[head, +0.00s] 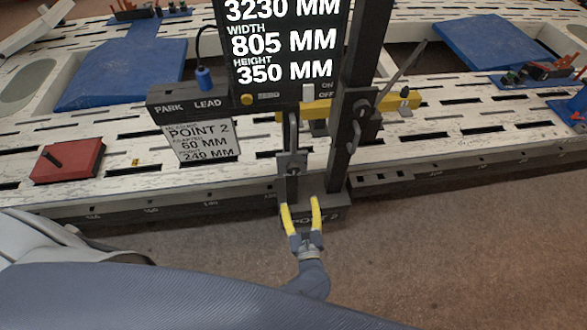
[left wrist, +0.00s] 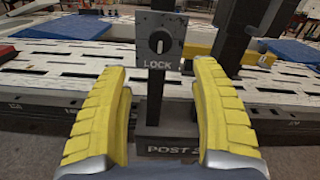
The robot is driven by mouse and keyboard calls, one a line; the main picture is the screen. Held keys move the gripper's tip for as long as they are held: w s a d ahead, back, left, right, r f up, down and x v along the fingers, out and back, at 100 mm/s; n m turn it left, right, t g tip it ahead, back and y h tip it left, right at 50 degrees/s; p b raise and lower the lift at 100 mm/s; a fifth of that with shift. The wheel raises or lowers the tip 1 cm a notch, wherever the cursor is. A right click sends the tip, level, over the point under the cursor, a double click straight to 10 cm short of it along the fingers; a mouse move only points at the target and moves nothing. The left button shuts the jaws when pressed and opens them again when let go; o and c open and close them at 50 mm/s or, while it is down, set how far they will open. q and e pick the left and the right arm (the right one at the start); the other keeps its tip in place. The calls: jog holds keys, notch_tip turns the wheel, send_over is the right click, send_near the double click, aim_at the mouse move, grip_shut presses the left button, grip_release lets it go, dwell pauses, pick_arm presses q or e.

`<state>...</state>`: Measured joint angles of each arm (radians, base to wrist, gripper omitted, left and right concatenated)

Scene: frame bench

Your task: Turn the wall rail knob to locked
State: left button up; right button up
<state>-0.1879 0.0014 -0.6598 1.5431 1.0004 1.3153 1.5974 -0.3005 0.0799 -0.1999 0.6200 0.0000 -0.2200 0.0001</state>
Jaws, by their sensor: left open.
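A round dark knob (left wrist: 160,42) with a white pointer mark sits on a dark plate, with the word LOCK (left wrist: 158,64) below it. The pointer looks about upright, its white mark on the lower half. In the head view the plate (head: 292,163) is small and the knob's setting cannot be read. My left gripper (head: 301,203) is open and empty, its yellow fingers (left wrist: 165,75) apart, just below and in front of the plate. My right gripper is out of view.
A thick dark upright (head: 360,70) stands right of the plate, with a yellow bar (head: 390,102) behind it. A black display board (head: 285,40) and a PARK LEAD box (head: 190,103) are above left. A red block (head: 68,160) lies on the slotted bench (head: 120,165).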

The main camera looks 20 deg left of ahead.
aim_at(294, 171)
pick_arm(q)
jog(key=x, duration=1.4)
jog(key=shift+w+a, duration=0.1)
jog(key=shift+w, duration=0.15)
jog(key=c, duration=1.3)
